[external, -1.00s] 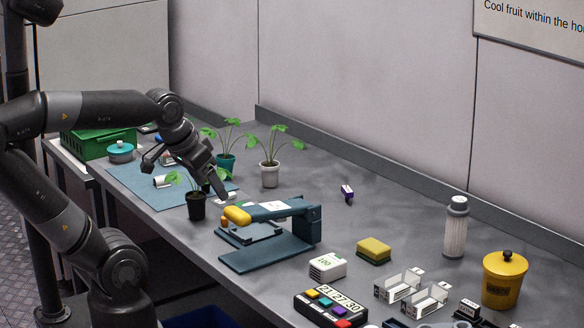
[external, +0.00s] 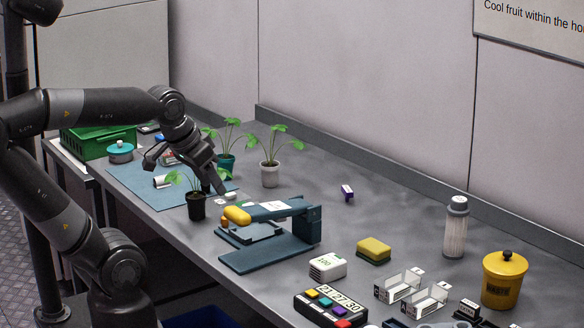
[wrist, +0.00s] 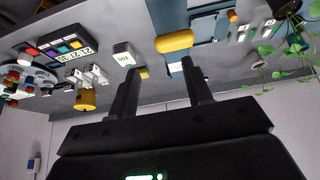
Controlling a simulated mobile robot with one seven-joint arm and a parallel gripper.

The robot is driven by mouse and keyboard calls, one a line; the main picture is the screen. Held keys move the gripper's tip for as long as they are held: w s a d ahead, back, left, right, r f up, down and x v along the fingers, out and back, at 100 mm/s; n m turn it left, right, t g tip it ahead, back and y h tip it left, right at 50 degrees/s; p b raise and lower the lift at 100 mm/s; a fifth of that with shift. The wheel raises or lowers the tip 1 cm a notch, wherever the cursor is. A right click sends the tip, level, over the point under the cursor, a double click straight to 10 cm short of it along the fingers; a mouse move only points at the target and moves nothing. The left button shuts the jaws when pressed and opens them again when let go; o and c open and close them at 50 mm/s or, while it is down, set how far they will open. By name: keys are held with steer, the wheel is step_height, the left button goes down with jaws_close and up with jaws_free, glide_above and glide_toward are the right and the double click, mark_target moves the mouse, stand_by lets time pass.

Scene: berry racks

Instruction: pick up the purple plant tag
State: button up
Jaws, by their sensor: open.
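A small purple and white piece (external: 347,191), which looks like the purple plant tag, sits on the bare grey bench towards the back wall in the external view.
A black pot (external: 196,206) and a pale pot (external: 270,174) with seedlings stand close by. A yellow sponge (external: 373,250) lies further right. Bench around the purple piece is clear.

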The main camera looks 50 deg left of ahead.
steer(key=w+a+r+n, duration=0.1)
steer(key=w+r+n, duration=0.1)
steer(key=w, duration=0.4)
steer(key=w+a+r+n, duration=0.1)
steer(key=w+r, duration=0.2)
steer(key=w, duration=0.2)
steer(key=n+g+y, duration=0.4)
steer(key=n, duration=0.6)
glide_above(348, 190)
steer(key=s+d, duration=0.1)
steer(key=d, duration=0.3)
step_height(348, 190, down, 16)
steer(key=x, duration=1)
steer(key=shift+s+a+f, duration=0.15)
steer(key=shift+a+f, duration=0.05)
steer(key=shift+a, duration=0.15)
steer(key=shift+c, duration=0.2)
jaws_close()
